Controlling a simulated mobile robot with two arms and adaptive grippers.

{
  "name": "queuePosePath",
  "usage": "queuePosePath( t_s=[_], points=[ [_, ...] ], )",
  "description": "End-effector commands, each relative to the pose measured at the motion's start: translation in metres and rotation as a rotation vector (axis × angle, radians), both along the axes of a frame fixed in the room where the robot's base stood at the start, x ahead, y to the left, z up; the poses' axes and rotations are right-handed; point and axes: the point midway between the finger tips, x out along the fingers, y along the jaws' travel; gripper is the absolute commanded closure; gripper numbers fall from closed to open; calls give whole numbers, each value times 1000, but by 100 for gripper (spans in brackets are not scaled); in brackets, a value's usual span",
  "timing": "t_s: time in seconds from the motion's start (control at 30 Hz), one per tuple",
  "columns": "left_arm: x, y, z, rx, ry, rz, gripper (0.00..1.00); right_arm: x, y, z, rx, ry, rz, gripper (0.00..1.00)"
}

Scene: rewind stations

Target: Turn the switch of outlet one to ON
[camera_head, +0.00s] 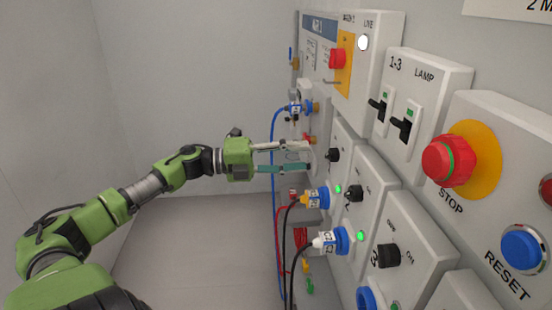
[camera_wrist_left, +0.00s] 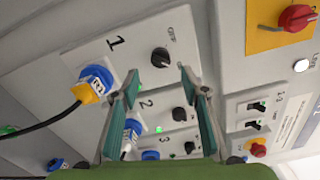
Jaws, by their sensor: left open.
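The outlet one switch, a black rotary knob (camera_wrist_left: 160,57), sits on a grey box marked 1 (camera_wrist_left: 198,22) in the left wrist view, with an OFF label beside it. In the head view this knob (camera_head: 332,154) is just right of my left gripper (camera_head: 310,159). The gripper is open, its two teal-padded fingers pointing at the panel. In the left wrist view, the fingertips (camera_wrist_left: 158,78) lie either side of and just below the knob, apparently apart from it. A yellow-and-blue plug (camera_wrist_left: 90,88) is in outlet one. My right gripper is not in view.
Outlet two's knob (camera_head: 354,193) and outlet three's knob (camera_head: 389,256) have lit green lamps beside them. Plugs with hanging cables (camera_head: 333,241) stick out of the panel. A red stop button (camera_head: 447,160) and lamp switches (camera_head: 404,125) are to the right.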

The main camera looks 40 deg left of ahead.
Motion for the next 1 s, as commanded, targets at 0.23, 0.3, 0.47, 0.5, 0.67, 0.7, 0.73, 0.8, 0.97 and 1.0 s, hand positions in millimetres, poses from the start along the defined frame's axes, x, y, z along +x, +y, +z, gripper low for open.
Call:
queuePosePath(
  t_s=[0.23,0.3,0.47,0.5,0.67,0.7,0.73,0.8,0.97,1.0],
  points=[
    [-25,22,-1,0,1,2,59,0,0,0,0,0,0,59],
    [-30,26,-1,-1,2,1,59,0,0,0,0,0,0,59],
    [-37,32,-1,1,1,0,59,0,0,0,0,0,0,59],
    [-37,32,-1,1,0,0,59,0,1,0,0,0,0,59],
    [-38,32,0,1,0,0,59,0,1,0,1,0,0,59],
    [-38,32,0,1,0,0,59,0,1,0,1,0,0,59],
    [-38,32,0,1,0,0,59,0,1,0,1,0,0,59],
    [-37,32,0,1,0,0,59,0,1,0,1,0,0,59],
    [-37,32,0,1,0,0,59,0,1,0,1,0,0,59],
    [-37,32,0,1,0,0,59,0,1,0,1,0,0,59]
  ],
)
